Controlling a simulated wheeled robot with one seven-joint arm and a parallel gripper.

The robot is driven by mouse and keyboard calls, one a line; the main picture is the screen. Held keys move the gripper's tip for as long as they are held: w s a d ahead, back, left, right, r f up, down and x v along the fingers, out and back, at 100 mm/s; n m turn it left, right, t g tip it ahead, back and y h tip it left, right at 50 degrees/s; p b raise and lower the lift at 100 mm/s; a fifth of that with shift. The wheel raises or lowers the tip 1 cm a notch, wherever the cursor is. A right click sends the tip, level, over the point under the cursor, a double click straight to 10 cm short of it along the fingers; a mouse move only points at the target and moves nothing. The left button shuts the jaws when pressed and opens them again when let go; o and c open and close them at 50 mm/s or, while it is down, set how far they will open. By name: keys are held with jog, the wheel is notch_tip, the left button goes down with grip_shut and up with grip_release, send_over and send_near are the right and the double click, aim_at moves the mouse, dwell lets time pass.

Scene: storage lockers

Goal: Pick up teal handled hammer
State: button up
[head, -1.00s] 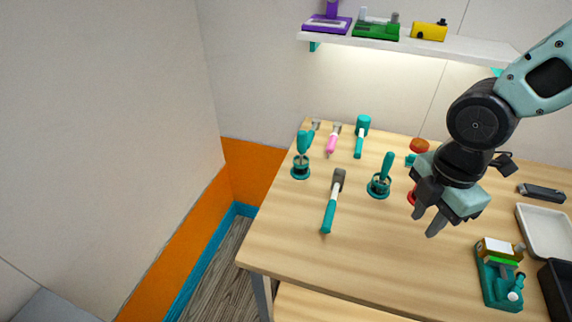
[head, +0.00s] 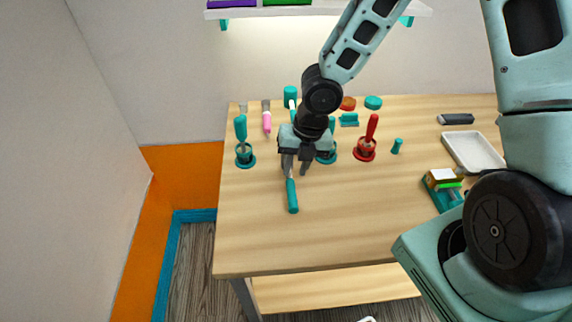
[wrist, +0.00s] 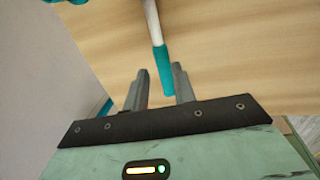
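The teal-handled hammer lies on the wooden table (head: 380,225); its teal handle (head: 292,196) points toward the front edge. My gripper hides its head in the head view. My gripper (head: 296,170) is above the hammer, pointing down, with its fingers apart. In the wrist view, the open gripper (wrist: 160,85) has the end of the teal handle (wrist: 163,68) showing between its two fingers, with the light shaft running up the picture. I cannot tell how high the fingers are above the handle or whether they touch it.
A teal tool in a round stand (head: 244,152) is left of the hammer. A red one (head: 366,148) is to the right, and another teal stand is partly behind my gripper. A teal-headed mallet (head: 290,97) and pink-handled tool (head: 267,122) lie behind. The front table is clear.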

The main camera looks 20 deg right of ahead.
aim_at(291, 182)
jog(key=f+b, duration=0.1)
jog(key=f, duration=0.1)
jog(key=f+b, duration=0.1)
jog(key=f, duration=0.2)
jog(key=a+f, duration=0.1)
jog(key=f, duration=0.1)
jog(key=shift+w+a+f+b, duration=0.1)
jog(key=shift+w+f+b, duration=0.1)
jog(key=shift+f+b, duration=0.15)
jog(key=shift+r, duration=0.1)
grip_shut()
